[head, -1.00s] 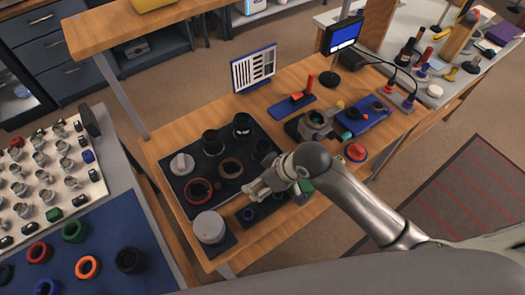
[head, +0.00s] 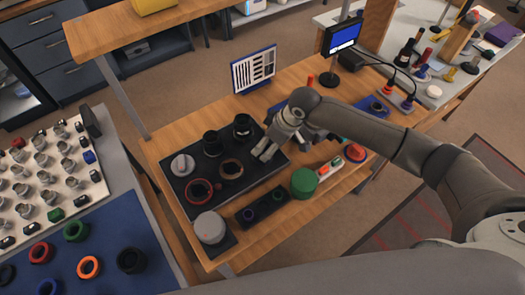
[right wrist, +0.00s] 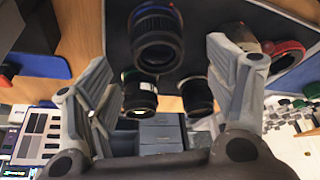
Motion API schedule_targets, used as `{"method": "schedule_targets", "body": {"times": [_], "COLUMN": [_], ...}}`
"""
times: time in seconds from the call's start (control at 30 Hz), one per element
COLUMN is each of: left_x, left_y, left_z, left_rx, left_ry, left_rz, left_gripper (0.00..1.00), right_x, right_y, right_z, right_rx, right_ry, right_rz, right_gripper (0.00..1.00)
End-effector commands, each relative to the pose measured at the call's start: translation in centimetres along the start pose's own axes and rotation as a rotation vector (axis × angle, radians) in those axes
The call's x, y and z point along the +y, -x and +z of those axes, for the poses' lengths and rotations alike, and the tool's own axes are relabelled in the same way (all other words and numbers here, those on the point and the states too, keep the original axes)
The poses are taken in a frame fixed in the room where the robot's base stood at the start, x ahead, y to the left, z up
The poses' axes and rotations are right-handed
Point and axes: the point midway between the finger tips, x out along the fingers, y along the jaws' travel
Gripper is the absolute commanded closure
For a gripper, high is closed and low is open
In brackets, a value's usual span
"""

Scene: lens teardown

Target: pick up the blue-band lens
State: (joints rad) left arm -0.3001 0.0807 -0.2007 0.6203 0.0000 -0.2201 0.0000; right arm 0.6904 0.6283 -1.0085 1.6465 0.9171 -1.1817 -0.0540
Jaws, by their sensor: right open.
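In the right wrist view a black lens with a blue band (right wrist: 158,40) stands on the dark mat, near the top centre. My right gripper (right wrist: 157,68) is open, with one finger on each side of the view and the lens ahead between them; I see no contact. In the head view my right gripper (head: 262,154) is low over the right part of the dark mat (head: 203,163) and hides this lens. My left gripper is not in view.
Two other black lenses stand close by, one with a greenish band (right wrist: 139,95) and one plain-looking (right wrist: 196,95). A red ring (head: 199,191), a brown ring (head: 231,169) and a pale round part (head: 182,165) share the mat. A green cylinder (head: 304,182) stands to the right.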

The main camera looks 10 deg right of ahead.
Motion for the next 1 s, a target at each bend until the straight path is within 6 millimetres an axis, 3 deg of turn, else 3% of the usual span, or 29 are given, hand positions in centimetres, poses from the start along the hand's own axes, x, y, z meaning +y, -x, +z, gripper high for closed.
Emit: {"method": "schedule_targets", "body": {"times": [0.27,0.6,0.97,1.0], "left_x": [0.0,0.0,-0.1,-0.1], "left_y": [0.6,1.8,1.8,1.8], "left_z": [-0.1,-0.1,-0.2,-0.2], "left_rx": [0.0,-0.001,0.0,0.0], "left_ry": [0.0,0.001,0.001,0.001], "left_rz": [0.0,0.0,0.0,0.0], "left_gripper": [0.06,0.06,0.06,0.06], "right_x": [0.0,0.1,0.2,0.2], "right_y": [-1.9,-5.8,-6.5,-6.4], "right_z": [0.1,0.4,0.4,0.4], "right_rx": [-0.003,-0.002,0.0,0.0], "right_ry": [0.001,0.001,0.002,0.002], "right_rz": [-0.001,-0.001,0.001,0.0], "right_gripper": [0.23,0.23,0.23,0.29]}}
